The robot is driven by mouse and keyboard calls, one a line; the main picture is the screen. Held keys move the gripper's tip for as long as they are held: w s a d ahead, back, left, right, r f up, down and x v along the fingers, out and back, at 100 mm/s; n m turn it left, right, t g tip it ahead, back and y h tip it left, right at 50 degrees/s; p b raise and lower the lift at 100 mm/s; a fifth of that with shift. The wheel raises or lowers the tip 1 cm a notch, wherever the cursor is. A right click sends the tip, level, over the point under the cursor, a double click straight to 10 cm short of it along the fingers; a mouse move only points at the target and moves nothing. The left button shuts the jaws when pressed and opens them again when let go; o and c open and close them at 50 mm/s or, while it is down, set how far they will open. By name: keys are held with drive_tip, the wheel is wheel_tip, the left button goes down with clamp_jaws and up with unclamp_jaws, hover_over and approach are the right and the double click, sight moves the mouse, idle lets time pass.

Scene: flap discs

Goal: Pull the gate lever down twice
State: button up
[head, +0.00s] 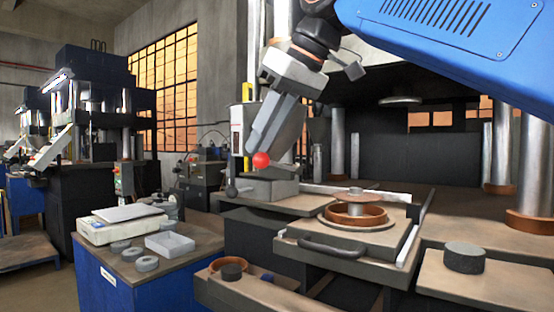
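The gate lever shows as a red ball knob (261,160) at the base of a steel hopper (290,128), left of the press opening. Its rod is hidden, so I cannot tell the lever's angle. My gripper (258,150) comes down from above in front of the hopper, with its long grey fingers pointing down and left. The fingertips are right at the knob, just above it or overlapping it in the view. Whether they touch or hold the knob, and how wide the fingers are apart, cannot be made out.
A grey block with a black-knobbed handle (231,190) sits below the red knob. A sliding tray with a bar handle (333,246) holds a round copper-coloured mould (356,213). A dark cylinder (464,257) stands at right. A blue bench (125,283) with a scale stands at left.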

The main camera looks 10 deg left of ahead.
wheel_tip(320, 180, down, 7)
idle(1.3)
drive_tip(key=shift+r, duration=4.65)
drive_tip(key=shift+f, duration=0.1)
wheel_tip(320, 180, down, 9)
drive_tip(key=shift+f, duration=0.15)
drive_tip(key=shift+r, duration=4.75)
